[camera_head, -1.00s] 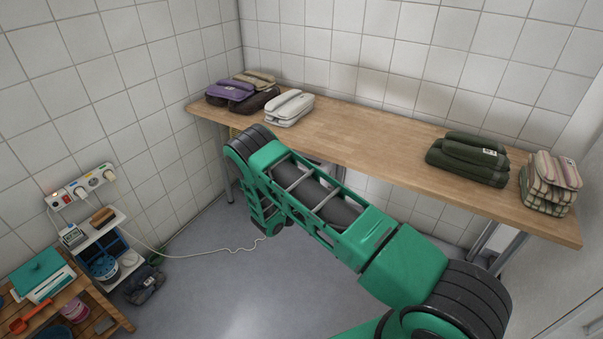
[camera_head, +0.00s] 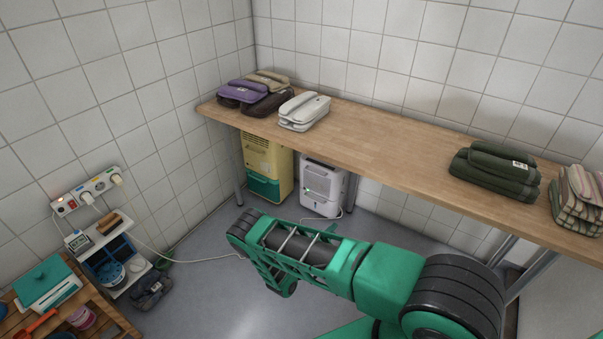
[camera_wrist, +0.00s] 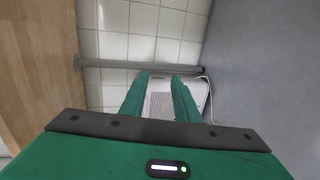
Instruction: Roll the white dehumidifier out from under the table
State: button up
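The white dehumidifier (camera_head: 322,190) stands upright on the floor under the wooden table (camera_head: 400,150), near its left end, in the head view. I cannot tell whether the fingers touch the dehumidifier. My arm mostly hides the gripper in the head view.
A yellow and green appliance (camera_head: 267,168) stands close left of the dehumidifier. A pale cord (camera_head: 200,260) runs over the floor to the wall power strip (camera_head: 88,191). Table legs (camera_head: 238,178) stand at the left and right. Folded textiles lie on top. Floor in front is partly clear.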

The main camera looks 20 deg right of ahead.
aim_at(325, 180)
jog(key=i, duration=1.15)
jog(key=z, duration=0.05)
